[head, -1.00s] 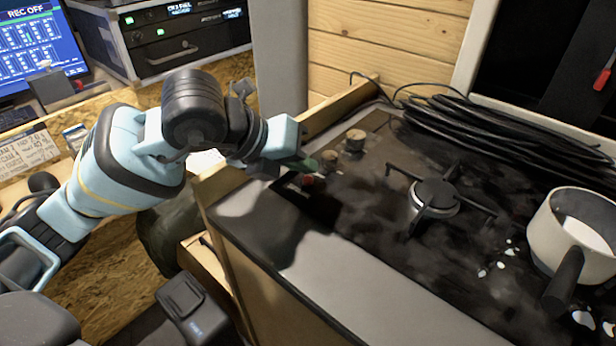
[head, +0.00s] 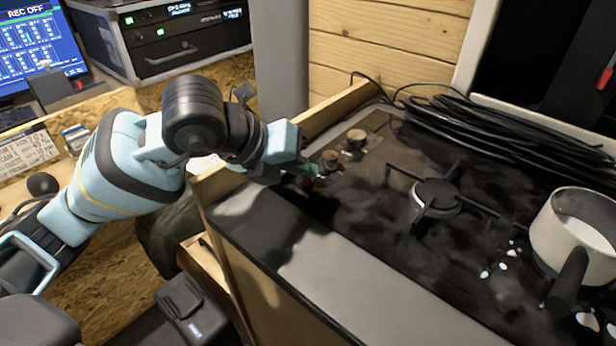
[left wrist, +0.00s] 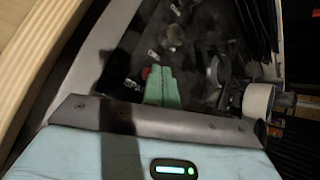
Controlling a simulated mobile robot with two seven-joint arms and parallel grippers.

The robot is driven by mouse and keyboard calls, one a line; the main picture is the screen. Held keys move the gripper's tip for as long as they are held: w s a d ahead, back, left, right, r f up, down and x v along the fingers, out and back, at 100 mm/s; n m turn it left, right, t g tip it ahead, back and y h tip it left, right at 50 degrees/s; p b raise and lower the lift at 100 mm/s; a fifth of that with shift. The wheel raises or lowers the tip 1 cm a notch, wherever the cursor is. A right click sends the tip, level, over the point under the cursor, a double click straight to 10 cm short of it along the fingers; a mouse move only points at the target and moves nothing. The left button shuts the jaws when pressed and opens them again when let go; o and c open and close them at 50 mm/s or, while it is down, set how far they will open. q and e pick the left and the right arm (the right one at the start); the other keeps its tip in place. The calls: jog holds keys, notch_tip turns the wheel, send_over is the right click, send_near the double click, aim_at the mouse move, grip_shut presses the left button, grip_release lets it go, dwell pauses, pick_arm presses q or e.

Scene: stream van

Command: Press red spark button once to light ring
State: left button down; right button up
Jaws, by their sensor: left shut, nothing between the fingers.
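The red spark button (head: 308,184) sits near the left corner of the dark hob (head: 370,235), in the shadow of my left gripper. My left gripper (head: 312,170) is shut and empty, its green fingertips right at the button, partly covering it. In the left wrist view a bit of the red button (left wrist: 145,73) shows beside the tips of the shut green fingers (left wrist: 160,72). I cannot tell whether they touch. The burner ring (head: 436,198) stands in the middle of the hob with no flame visible. My right gripper is not in view.
Two brown knobs (head: 330,160) (head: 356,139) stand just beyond the button. A white pot (head: 575,238) with a dark handle is at the right, near white spills. Coiled black cable (head: 500,130) lies along the hob's back. A wooden rail (head: 330,106) edges the hob's far left.

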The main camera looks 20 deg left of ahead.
pick_arm(q)
jog(key=shift+f, duration=0.25)
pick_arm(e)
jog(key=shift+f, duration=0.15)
pick_arm(q)
jog(key=shift+r, duration=0.1)
jog(key=shift+r+p, duration=0.55)
jog(key=shift+r, duration=0.2)
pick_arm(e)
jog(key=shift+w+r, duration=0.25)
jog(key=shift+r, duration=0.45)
